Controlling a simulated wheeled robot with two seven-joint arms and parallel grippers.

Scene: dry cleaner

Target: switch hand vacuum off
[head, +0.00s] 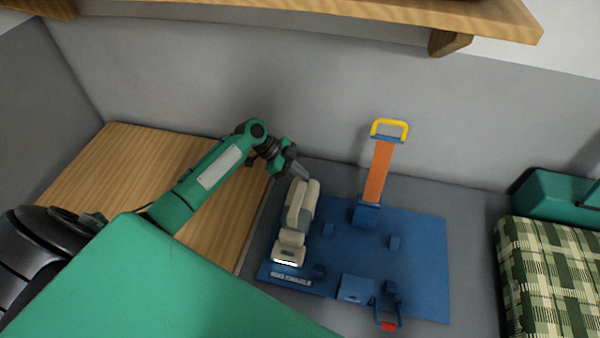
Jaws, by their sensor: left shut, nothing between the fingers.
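The hand vacuum (298,215) is a beige and grey unit standing at the left side of a blue base plate (425,260). A bright white light glows at its lower front end. My left gripper (309,176) is shut and empty, with its fingertips at the far upper end of the vacuum. I cannot tell whether the fingertips touch it. No switch can be made out clearly. My right gripper is not in view.
An orange upright with a yellow handle (381,170) rises from the blue plate. A red-tipped part (388,326) sits at its front edge. A wooden surface (130,170) lies left, checked fabric (550,275) right. A wooden shelf (350,12) hangs above.

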